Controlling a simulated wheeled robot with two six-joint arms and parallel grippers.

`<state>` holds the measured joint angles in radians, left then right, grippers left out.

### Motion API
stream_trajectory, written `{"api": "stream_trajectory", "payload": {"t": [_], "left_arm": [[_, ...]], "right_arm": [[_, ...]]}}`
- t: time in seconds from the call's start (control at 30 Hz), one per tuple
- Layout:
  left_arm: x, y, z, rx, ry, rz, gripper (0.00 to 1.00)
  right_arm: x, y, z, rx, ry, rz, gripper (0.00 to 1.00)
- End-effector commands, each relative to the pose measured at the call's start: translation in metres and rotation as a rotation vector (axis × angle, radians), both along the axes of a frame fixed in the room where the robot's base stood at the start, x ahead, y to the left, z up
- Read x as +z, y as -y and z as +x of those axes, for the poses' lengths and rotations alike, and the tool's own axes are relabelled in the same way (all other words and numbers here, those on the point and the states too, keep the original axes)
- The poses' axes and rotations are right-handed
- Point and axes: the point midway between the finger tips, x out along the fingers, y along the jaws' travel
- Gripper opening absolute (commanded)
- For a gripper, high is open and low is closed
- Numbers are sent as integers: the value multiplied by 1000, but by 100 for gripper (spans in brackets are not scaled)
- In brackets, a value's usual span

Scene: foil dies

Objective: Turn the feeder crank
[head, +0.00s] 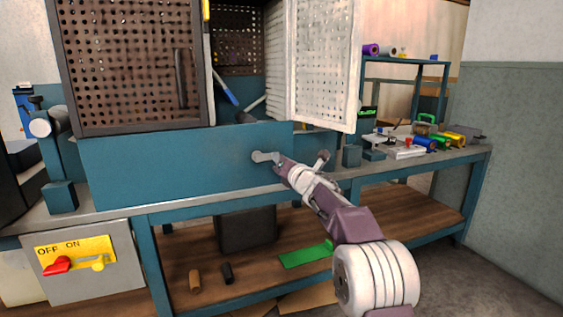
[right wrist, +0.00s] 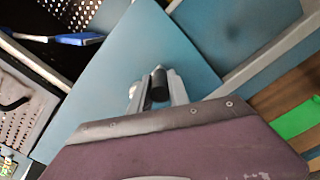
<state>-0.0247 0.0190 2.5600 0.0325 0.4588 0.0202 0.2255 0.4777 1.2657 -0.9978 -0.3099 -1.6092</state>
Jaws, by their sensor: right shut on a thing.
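The feeder crank (head: 263,156) is a short grey arm on the front of the blue machine housing (head: 165,165). In the right wrist view its dark handle (right wrist: 158,84) sits between the two grey fingers of my right gripper (right wrist: 158,90). In the head view my right gripper (head: 283,166) reaches in from the lower right and is shut on the crank handle, hiding most of it. My left gripper is in neither view.
A dark perforated door (head: 130,75) and an open white perforated door (head: 325,65) hang above the crank. A switch box with a yellow ON/OFF plate (head: 75,253) is at lower left. Spools and tools crowd the bench (head: 455,160) at right.

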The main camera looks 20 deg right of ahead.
Motion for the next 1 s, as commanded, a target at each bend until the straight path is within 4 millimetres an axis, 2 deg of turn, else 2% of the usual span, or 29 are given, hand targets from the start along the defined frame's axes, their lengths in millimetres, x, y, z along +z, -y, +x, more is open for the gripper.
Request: {"api": "stream_trajectory", "payload": {"t": [0.1,0.13,0.2,0.57,0.67,0.83,1.0], "left_arm": [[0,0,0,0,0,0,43],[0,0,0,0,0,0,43],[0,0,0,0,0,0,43],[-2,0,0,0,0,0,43],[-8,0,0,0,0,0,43],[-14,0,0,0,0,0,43],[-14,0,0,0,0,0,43]], "right_arm": [[2,0,0,1,3,2,0],[2,0,0,1,3,2,24],[2,0,0,1,3,2,43],[0,0,-3,0,1,3,43],[-1,0,-16,1,3,3,43],[-1,2,-49,-2,2,2,43],[1,3,-77,-1,2,2,43]]}}
